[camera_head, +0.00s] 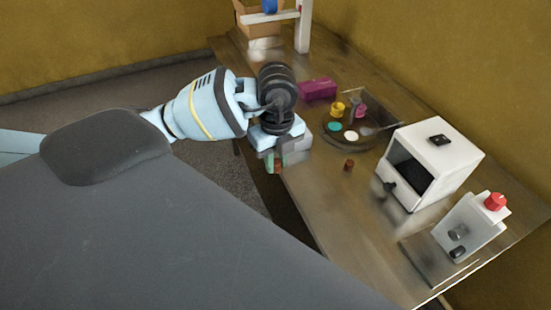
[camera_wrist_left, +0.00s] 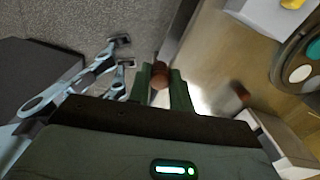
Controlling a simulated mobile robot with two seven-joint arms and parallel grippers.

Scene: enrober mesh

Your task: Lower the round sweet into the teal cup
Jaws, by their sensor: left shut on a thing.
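My left gripper (camera_head: 275,160) is shut on a brown round sweet (camera_wrist_left: 160,77), which sits between the green fingertips in the wrist view. In the head view the gripper is near the table's left edge, left of the cups and apart from them. The teal cup (camera_head: 334,127) stands on a dark round tray (camera_head: 366,142), to the right of the gripper. The cup also shows at the right edge of the wrist view (camera_wrist_left: 314,49), partly cut off. I do not make out my right gripper in either view.
A small brown piece (camera_head: 349,165) stands on the table (camera_head: 345,220). A magenta box (camera_head: 318,89) is behind; a white machine (camera_head: 435,155) and a red-knobbed unit (camera_head: 470,228) stand right.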

